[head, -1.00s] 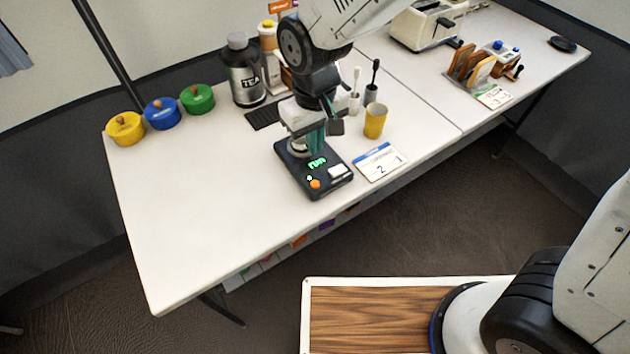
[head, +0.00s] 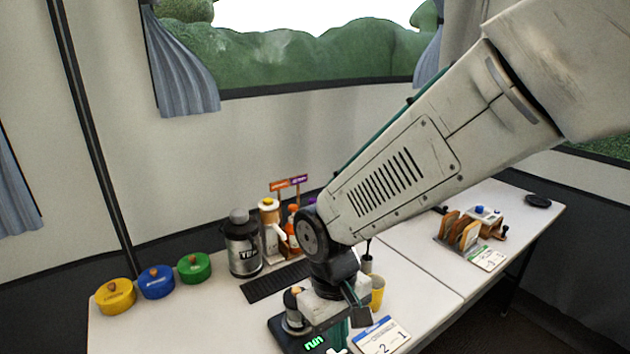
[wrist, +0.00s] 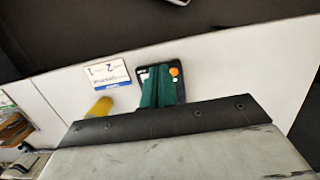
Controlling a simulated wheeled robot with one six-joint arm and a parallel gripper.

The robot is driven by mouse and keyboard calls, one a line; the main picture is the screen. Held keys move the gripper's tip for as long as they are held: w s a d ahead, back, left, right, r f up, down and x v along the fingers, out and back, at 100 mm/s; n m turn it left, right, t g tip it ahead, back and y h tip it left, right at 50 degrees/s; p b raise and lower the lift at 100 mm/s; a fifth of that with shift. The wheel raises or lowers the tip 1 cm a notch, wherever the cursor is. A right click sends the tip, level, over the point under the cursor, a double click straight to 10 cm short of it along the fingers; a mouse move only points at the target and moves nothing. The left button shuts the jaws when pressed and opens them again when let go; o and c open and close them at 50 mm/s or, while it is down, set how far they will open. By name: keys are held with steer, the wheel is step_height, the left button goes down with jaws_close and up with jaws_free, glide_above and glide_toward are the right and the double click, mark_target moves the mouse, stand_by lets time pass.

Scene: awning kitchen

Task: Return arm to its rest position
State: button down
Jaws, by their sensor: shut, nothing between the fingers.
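My arm (head: 400,180) reaches down from the upper right in the head view to the white table. My gripper (wrist: 161,88) shows in the wrist view as two dark green fingers, shut with nothing between them. It is over or beside the black device (wrist: 177,73) with an orange button. In the head view the same device (head: 287,338) shows lit green text and is partly cut off by the bottom edge. My gripper's fingertips are mostly out of the head view.
A tea canister (head: 243,252), a dark mat (head: 275,282) and bottles are behind. Yellow (head: 115,296), blue (head: 156,282) and green (head: 194,267) pots stand left. A toast rack (head: 462,232) is far right.

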steer(key=s+d+r+m+t, duration=0.1)
steer(key=s+d+r+m, duration=0.1)
steer(key=d+r, duration=0.3)
steer(key=s+d+r+m, duration=0.2)
steer(key=s+d+r, duration=0.2)
steer(key=d, duration=0.6)
steer(key=s+d+r+m+t+y, duration=0.1)
steer(key=s+d+r+m, duration=0.1)
steer(key=s+d+r, duration=0.3)
steer(key=d, duration=0.2)
steer(key=shift+d+r+m+t, duration=0.3)
steer(key=shift+d+r+m, duration=0.05)
steer(key=shift+d+m, duration=0.05)
